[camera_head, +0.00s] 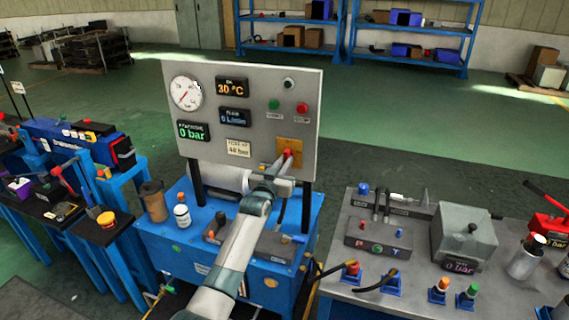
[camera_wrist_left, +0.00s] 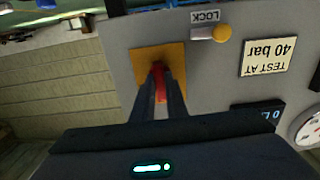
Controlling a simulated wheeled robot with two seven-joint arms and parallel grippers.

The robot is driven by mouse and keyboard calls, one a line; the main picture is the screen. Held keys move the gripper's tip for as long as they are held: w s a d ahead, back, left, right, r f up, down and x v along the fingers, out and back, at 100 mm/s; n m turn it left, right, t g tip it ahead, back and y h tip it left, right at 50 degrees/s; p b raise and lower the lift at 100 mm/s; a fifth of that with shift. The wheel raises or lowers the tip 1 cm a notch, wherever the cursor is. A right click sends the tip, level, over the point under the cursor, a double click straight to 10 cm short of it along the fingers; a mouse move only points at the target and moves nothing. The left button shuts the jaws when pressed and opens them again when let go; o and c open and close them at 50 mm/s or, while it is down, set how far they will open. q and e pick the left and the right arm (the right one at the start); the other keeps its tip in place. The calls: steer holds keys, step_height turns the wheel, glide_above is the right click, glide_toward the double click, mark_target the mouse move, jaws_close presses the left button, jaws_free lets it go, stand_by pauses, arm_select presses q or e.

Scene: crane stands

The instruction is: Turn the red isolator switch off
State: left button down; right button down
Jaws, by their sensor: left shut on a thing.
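The red isolator switch (camera_head: 287,153) sits on a yellow-orange plate (camera_head: 291,146) at the lower right of the grey upright panel (camera_head: 251,122). My left gripper (camera_head: 284,162) reaches up to it and is shut on its red handle. In the left wrist view the red handle (camera_wrist_left: 159,80) shows between the two dark fingers (camera_wrist_left: 160,98), in front of the orange plate (camera_wrist_left: 148,57). The fingers hide part of the handle, and its exact angle is hard to tell. My right gripper is not in view.
The panel carries a round gauge (camera_head: 186,93), displays reading 30 °C and 0 bar, and green and red buttons (camera_head: 302,108). A lock tab with a yellow knob (camera_wrist_left: 221,33) is beside the plate. A brown cup (camera_head: 154,201) and white bottle (camera_head: 182,216) stand on the blue bench.

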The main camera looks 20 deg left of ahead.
arm_select(q)
steer(key=shift+f, duration=0.15)
steer(key=c, duration=1.8)
jaws_free()
steer(key=shift+o, duration=0.2)
steer(key=shift+s, duration=0.1)
steer(key=s+b, duration=0.4)
steer(key=s, duration=1.3)
steer(key=shift+a, duration=0.3)
steer(key=shift+s, duration=0.1)
